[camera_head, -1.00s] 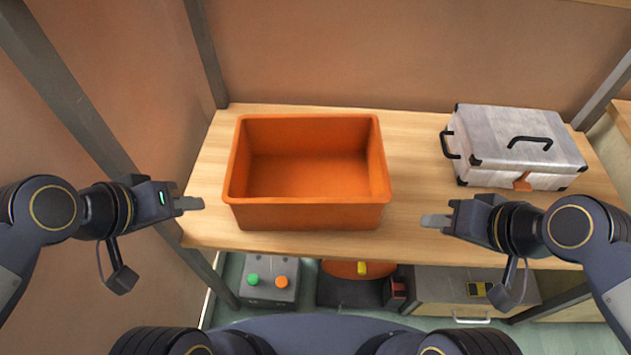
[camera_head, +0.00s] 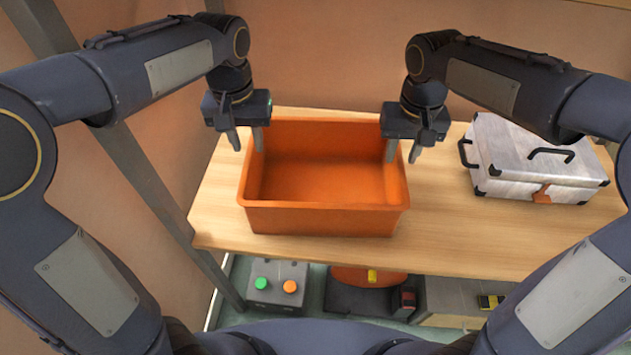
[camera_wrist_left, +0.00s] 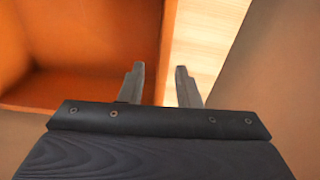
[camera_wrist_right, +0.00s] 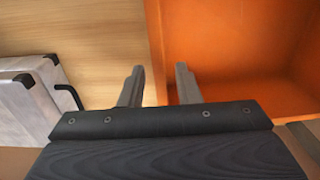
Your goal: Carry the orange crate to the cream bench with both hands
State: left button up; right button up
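The orange crate (camera_head: 325,220) stands open and empty on a wooden shelf. My left gripper (camera_head: 247,142) is open at the crate's left wall, one finger on the inner side and one on the outer side. In the left wrist view the crate's wall (camera_wrist_left: 167,55) runs between the open fingers (camera_wrist_left: 160,85). My right gripper (camera_head: 402,152) is open at the right wall, one finger inside and one outside. In the right wrist view the wall (camera_wrist_right: 155,45) passes between the fingers (camera_wrist_right: 158,85). I cannot tell whether the fingers touch the walls. No cream bench is clearly identifiable.
A silver case (camera_head: 540,165) with black handles stands on the wooden shelf (camera_head: 460,225) to the right of the crate. Below are a grey box with green and orange buttons (camera_head: 277,285) and other items. A grey post rises at the left.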

aim_at(253, 166)
pick_arm(q)
jog(key=shift+w+f, duration=0.1)
jog(key=shift+f, duration=0.05)
pick_arm(e)
jog(key=shift+w+a+f, duration=0.1)
jog(key=shift+w+a, duration=0.05)
jog(key=shift+w, duration=0.05)
pick_arm(q)
jog(key=shift+f, duration=0.1)
